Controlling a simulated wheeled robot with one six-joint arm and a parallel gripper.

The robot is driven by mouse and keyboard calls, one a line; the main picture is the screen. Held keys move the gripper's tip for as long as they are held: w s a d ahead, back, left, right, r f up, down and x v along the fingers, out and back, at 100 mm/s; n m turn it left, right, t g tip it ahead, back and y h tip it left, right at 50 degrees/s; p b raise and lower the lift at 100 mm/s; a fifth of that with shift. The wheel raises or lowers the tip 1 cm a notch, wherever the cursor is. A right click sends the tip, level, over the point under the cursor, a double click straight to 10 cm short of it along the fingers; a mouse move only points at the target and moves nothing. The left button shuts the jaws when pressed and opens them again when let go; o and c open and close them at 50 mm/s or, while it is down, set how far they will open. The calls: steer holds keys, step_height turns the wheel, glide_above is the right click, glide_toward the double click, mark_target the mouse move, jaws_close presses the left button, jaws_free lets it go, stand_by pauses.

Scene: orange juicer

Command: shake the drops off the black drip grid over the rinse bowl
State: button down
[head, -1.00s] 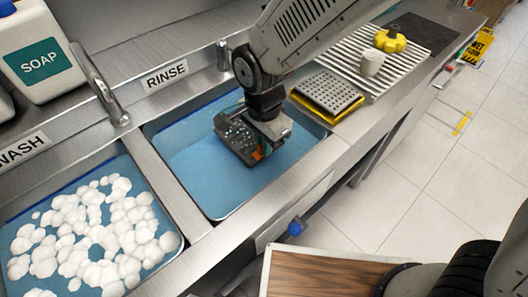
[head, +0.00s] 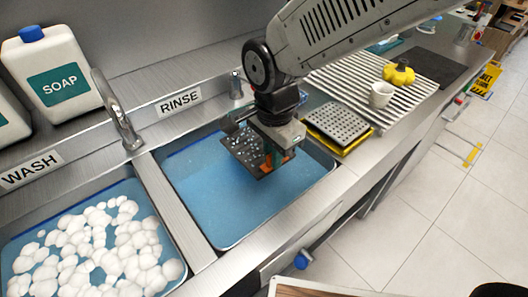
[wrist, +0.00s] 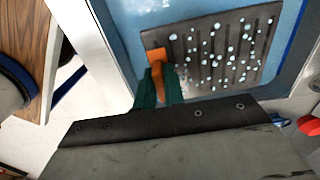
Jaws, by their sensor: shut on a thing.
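The black drip grid (head: 248,152) is held over the rinse bowl (head: 205,205), a blue-lined steel basin under the RINSE label. Many pale water drops show on the grid's face, also in the wrist view (wrist: 205,60). My gripper (head: 283,160) is shut on the grid's near right edge in the head view. In the wrist view my gripper (wrist: 158,75) has green fingers and an orange part at one corner of the grid. The grid looks tilted and apart from the bowl's floor. My gripper hides part of its edge.
The wash bowl (head: 95,250) with white foam lies to the left. A tap (head: 118,110) stands behind the divider. A grey perforated block on a yellow piece (head: 338,125) is close to the right of my gripper.

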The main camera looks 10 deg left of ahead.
step_height(320, 180, up, 3)
steer(key=shift+f, duration=2)
steer(key=shift+r, duration=1.85)
steer(key=shift+f, duration=1.75)
step_height(320, 180, up, 4)
steer(key=shift+f, duration=2.1)
